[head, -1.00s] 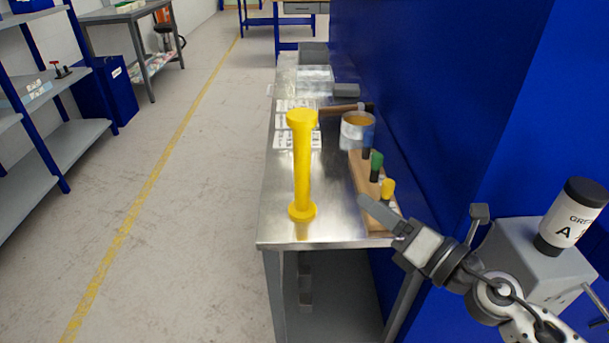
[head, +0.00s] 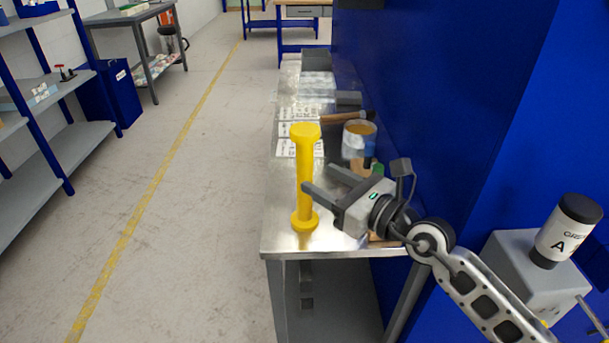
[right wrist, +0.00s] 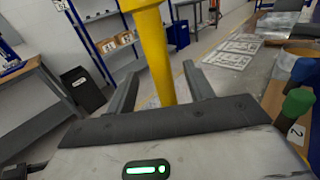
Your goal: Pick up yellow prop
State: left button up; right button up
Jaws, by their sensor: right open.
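The yellow prop (head: 304,180), a tall post with a wider round top and base, stands upright on the metal bench (head: 284,240) near its front end. My right gripper (head: 316,187) is open at the prop's right side, at about the middle of its shaft. In the right wrist view the yellow prop (right wrist: 154,50) rises just ahead of and between the two open fingers (right wrist: 160,92). Whether the fingers touch it I cannot tell. My left gripper is not in view.
A metal can (head: 358,138) and a hammer (head: 345,116) lie behind on the bench. A green-handled tool (right wrist: 296,104) stands in a wooden block, partly hidden by my right gripper. Printed sheets (head: 290,148) lie behind the prop. A blue wall (head: 440,100) borders the bench's right side.

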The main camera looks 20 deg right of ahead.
aim_at(311, 172)
jog(key=shift+p+x, duration=0.4)
jog(key=shift+x, duration=2.4)
jog(key=shift+s, duration=0.1)
grip_shut()
jog(key=shift+r, duration=0.2)
